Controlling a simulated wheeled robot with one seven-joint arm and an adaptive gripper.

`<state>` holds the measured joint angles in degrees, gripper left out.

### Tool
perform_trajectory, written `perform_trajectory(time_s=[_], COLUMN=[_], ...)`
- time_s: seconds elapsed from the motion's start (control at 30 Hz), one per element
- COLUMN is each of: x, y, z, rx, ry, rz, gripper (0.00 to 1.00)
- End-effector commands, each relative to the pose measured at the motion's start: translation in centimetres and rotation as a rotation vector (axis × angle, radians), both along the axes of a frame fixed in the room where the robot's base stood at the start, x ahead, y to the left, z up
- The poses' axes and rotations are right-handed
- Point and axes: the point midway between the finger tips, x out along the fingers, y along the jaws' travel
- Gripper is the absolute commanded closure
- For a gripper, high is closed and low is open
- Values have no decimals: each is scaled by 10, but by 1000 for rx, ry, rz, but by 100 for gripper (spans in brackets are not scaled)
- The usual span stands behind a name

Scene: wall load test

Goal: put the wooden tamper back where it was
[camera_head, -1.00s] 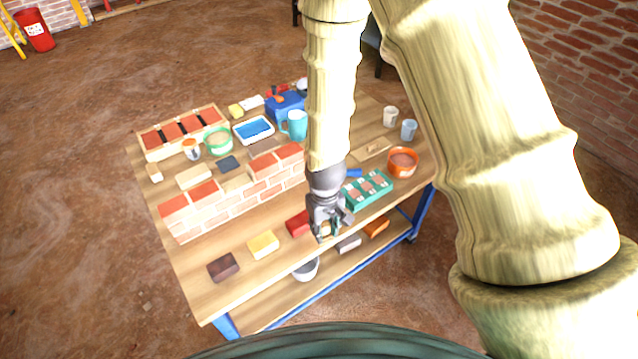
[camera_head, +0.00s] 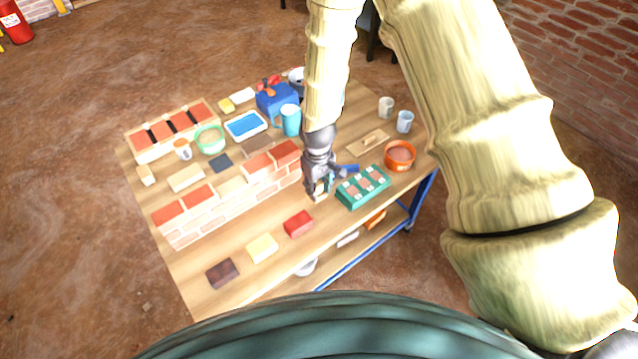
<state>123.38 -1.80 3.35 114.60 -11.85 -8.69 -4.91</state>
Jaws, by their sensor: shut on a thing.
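My gripper (camera_head: 318,188) is shut on a small pale, wood-coloured thing (camera_head: 321,194), which looks like the wooden tamper. The fingers hide most of it, so its full shape and tilt cannot be told. The gripper points down at the right end of the small brick wall (camera_head: 225,203), just left of the teal tray (camera_head: 352,202). I cannot tell whether the held thing touches the table.
A blue thing (camera_head: 349,169) lies close right of the gripper. A wooden float (camera_head: 368,142) and an orange bowl (camera_head: 400,155) stand farther right. Red (camera_head: 298,223), yellow (camera_head: 262,248) and dark (camera_head: 222,273) blocks line the front of the table (camera_head: 200,295). A turquoise mug (camera_head: 290,120) stands behind.

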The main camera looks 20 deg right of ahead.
Motion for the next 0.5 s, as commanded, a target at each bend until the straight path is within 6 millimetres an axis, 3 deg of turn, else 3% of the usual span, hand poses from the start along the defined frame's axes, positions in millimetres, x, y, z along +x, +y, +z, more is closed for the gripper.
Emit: perform_trajectory(time_s=[0.17,0.5], x=[20,31], y=[-7,-12], z=[-1,-11], rx=[0,-1], ry=[0,3], rz=[1,0], gripper=[95,95])
